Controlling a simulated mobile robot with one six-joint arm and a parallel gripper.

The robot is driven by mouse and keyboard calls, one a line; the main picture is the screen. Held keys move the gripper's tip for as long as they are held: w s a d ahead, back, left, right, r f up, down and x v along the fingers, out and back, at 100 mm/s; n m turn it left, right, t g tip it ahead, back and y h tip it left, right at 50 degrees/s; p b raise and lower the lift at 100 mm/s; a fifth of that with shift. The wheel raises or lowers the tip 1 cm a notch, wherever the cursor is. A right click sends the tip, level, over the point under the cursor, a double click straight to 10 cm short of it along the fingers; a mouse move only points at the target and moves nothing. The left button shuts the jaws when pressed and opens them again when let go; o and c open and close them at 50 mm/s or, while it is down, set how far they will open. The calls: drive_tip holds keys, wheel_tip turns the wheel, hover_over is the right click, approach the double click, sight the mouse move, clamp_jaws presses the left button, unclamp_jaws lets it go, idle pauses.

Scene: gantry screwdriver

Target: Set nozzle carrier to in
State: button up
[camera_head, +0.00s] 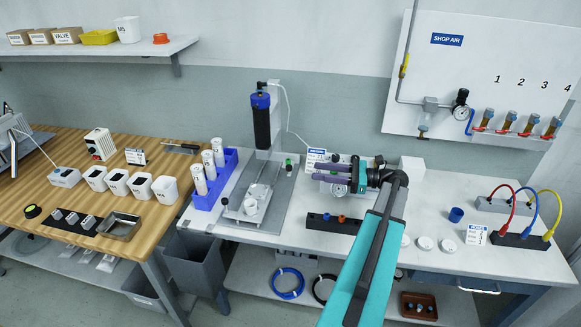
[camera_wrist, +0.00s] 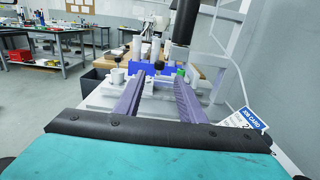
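The gantry screwdriver station has a grey base plate (camera_head: 222,220), an upright column and a black screwdriver (camera_head: 261,125) with a blue top. A green-tipped part (camera_head: 289,163) stands right of the column; green also shows in the wrist view (camera_wrist: 181,71). I cannot tell which part is the nozzle carrier. My gripper (camera_head: 316,172) points left toward the station, right of the green part. Its purple fingers are apart and empty (camera_wrist: 152,74).
A job card (camera_head: 316,155) stands behind my gripper. A blue rack (camera_head: 207,194) with white cylinders is left of the station. A black block (camera_head: 333,223) lies in front of my arm. An air panel (camera_head: 480,70) hangs on the wall at right.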

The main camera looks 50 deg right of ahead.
sight(289, 165)
drive_tip(key=p+x, duration=0.1)
drive_tip(key=x, duration=1)
drive_tip(key=shift+w+a+p, duration=0.15)
drive_tip(key=shift+w+p, duration=0.15)
drive_tip(key=shift+w, duration=0.05)
clamp_jaws()
